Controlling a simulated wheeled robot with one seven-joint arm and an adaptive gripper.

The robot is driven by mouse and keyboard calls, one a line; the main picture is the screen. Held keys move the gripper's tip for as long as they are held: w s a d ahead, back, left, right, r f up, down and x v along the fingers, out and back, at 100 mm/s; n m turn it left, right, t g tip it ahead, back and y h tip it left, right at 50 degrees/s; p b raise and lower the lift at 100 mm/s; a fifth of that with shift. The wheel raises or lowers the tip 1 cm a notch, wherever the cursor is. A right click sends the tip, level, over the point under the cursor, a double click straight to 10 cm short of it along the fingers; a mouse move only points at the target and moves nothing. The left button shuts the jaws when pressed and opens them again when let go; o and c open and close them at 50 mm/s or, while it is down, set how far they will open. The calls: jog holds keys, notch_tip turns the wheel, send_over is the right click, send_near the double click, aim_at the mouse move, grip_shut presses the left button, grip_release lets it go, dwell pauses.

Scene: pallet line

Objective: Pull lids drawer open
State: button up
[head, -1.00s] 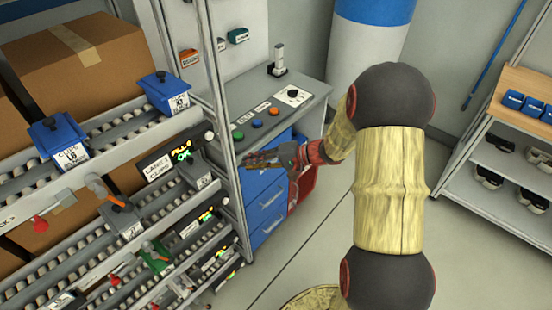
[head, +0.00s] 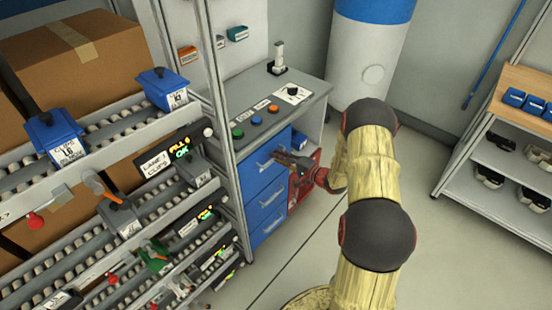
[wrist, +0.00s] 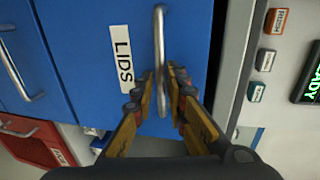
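The lids drawer (wrist: 90,50) has a blue front with a white LIDS label (wrist: 122,57) and a metal bar handle (wrist: 159,35). In the head view it is the top blue drawer (head: 253,184) of the cabinet under the button panel, and its front looks about flush with the drawers below. My gripper (wrist: 161,78) has one finger on each side of the handle, very close to it. I cannot tell whether the fingers press on the bar. In the head view my gripper (head: 279,157) is at the drawer front, partly hiding it.
Other blue drawers (head: 266,205) lie below, and a red bin (head: 300,186) stands right of them. The roller rack (head: 110,150) with blue boxes is close on the left. The floor (head: 300,250) in front is clear. A shelf (head: 500,200) stands at the far right.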

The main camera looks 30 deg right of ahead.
jog(key=shift+w+a+f, duration=0.15)
jog(key=shift+w+a, duration=0.1)
jog(key=shift+w, duration=0.4)
grip_shut()
jog(key=shift+s, duration=0.1)
dwell(0.3)
jog(key=f+b+v, duration=0.1)
jog(key=f+v, duration=0.1)
jog(key=v, duration=1)
jog(key=s+f+b+v, duration=0.1)
jog(key=f+v, duration=0.2)
jog(key=v, duration=0.9)
jog(key=shift+s+d, duration=0.25)
jog(key=shift+s, duration=0.2)
grip_release()
